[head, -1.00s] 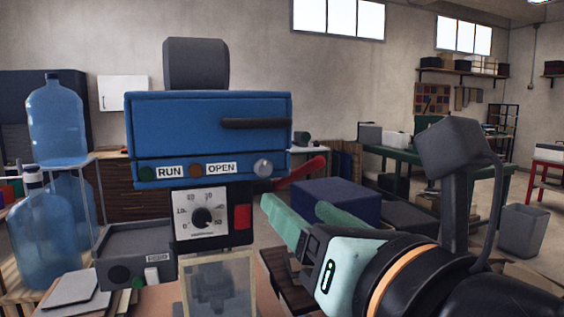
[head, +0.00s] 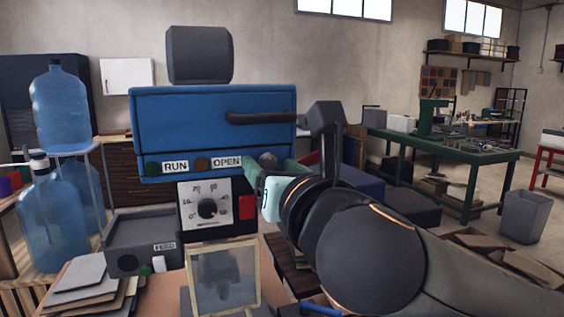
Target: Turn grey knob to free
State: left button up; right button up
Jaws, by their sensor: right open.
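The blue machine (head: 180,125) stands ahead, with green RUN and brown OPEN buttons on its lower panel. The round grey knob (head: 267,159) sits at the right end of that panel, right of the OPEN label. My right gripper (head: 268,167) is open, with its pale green fingers at the knob, one toward each side of it. The knob's lower part is hidden, and I cannot tell whether the fingers touch it. No free mark is readable. My left gripper is not in view.
Below the panel are a white dial plate (head: 194,190) with a black knob and a red block (head: 247,207). A framed clear guard (head: 222,252) stands in front. A grey feed box (head: 128,240) and water bottles (head: 60,110) are at left. A green bench (head: 450,155) stands back right.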

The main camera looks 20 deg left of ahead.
jog(key=shift+w+a, duration=0.1)
jog(key=shift+w, duration=0.05)
grip_shut()
dwell(0.4)
